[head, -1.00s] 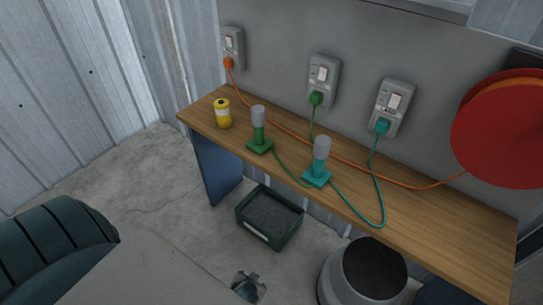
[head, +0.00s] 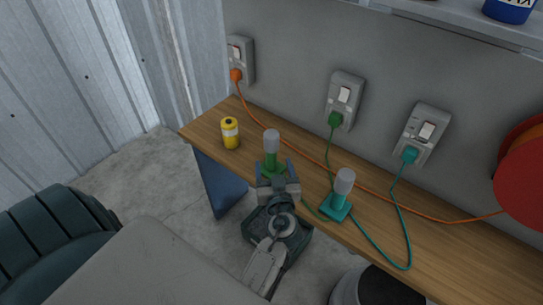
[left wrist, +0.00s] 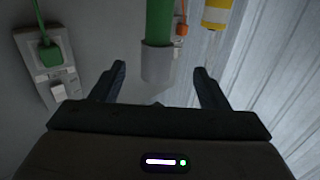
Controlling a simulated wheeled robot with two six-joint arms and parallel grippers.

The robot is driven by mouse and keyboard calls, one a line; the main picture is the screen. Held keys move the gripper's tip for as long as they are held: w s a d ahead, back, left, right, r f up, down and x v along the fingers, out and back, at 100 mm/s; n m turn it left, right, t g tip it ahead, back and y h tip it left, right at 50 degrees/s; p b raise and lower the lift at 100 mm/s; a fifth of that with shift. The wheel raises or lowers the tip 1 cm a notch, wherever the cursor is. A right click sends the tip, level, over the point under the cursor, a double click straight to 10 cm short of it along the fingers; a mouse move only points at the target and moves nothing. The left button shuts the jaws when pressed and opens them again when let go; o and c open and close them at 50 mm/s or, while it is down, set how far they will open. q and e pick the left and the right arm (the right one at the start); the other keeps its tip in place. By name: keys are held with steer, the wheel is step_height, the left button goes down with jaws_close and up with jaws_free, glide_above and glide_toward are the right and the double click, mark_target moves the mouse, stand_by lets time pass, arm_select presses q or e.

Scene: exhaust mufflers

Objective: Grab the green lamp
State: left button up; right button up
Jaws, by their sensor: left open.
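The green lamp (head: 271,149) stands upright on the wooden bench, with a green base and a grey top. My left gripper (head: 273,168) is open in front of it and hides part of its base in the head view. In the left wrist view the green lamp (left wrist: 159,40) hangs upside down in the picture, its grey top in line with the gap between the open fingers (left wrist: 160,85). I see no contact between the fingers and the lamp. My right gripper is not in view.
A teal lamp (head: 339,196) stands to the right on the bench (head: 435,248). A yellow can (head: 230,133) stands to the left. An orange cable (head: 310,157) runs behind the lamps. A green plug (head: 335,120) sits in a wall socket.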

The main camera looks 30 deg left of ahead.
mark_target(273, 149)
arm_select(q)
steer(key=x, duration=0.1)
steer(key=p+x, duration=0.1)
steer(key=x, duration=0.1)
steer(key=r+p+x, duration=0.1)
steer(key=x, duration=0.1)
steer(key=shift+w+d, duration=0.15)
steer(key=shift+w, duration=0.1)
steer(key=shift+w+a+f+p, duration=0.1)
steer(key=shift+w+a+p, duration=0.1)
steer(key=shift+p, duration=0.1)
steer(key=shift+w+a, duration=0.1)
steer(key=shift+w, duration=0.05)
steer(key=p+x, duration=0.3)
steer(key=x, duration=0.1)
steer(key=shift+w+a, duration=0.25)
steer(key=shift+a, duration=0.05)
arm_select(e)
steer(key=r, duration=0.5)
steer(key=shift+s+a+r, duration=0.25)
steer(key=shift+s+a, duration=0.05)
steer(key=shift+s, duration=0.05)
arm_select(q)
steer(key=shift+d, duration=0.1)
steer(key=shift+c, duration=0.2)
jaws_close()
